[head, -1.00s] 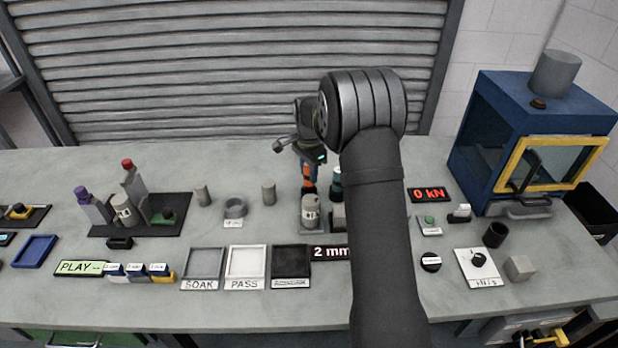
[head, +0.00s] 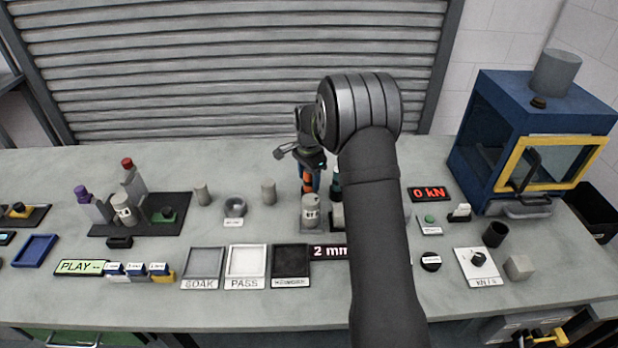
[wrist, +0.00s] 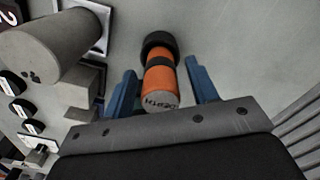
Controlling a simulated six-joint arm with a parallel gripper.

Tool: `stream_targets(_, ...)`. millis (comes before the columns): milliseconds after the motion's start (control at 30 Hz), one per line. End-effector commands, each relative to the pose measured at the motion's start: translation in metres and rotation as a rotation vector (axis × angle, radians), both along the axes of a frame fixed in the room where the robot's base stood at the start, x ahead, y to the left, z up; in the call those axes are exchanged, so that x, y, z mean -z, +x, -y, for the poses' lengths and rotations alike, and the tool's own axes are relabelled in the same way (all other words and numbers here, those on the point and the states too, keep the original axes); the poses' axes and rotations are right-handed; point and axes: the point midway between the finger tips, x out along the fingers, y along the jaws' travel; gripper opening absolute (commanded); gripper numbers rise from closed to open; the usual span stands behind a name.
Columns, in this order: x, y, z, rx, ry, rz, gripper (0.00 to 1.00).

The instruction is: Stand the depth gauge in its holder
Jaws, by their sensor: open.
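The depth gauge (wrist: 161,82) is an orange cylinder with black bands and the word DEPTH on its near end. In the wrist view it lies between the two blue fingers of my gripper (wrist: 165,92), with a gap on each side. In the head view the orange gauge (head: 307,180) shows below my gripper (head: 310,178), just behind a grey cylinder that hides its foot. My gripper is open around it.
A grey cylinder (wrist: 50,50) stands close to the left of my gripper in the wrist view. Trays marked SOAK (head: 203,285) and PASS (head: 246,284) lie at the bench front. A blue cabinet (head: 490,125) stands at right.

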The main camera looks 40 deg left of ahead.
Motion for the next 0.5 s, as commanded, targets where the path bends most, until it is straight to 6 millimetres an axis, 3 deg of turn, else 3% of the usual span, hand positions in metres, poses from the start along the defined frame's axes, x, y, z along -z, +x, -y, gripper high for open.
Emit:
stream_targets(167, -0.026, 0.001, -0.001, 0.000, 0.004, 0.003, 0.53)
stream_targets(500, -0.097, 0.000, -0.001, 0.000, 0.003, 0.003, 0.53)
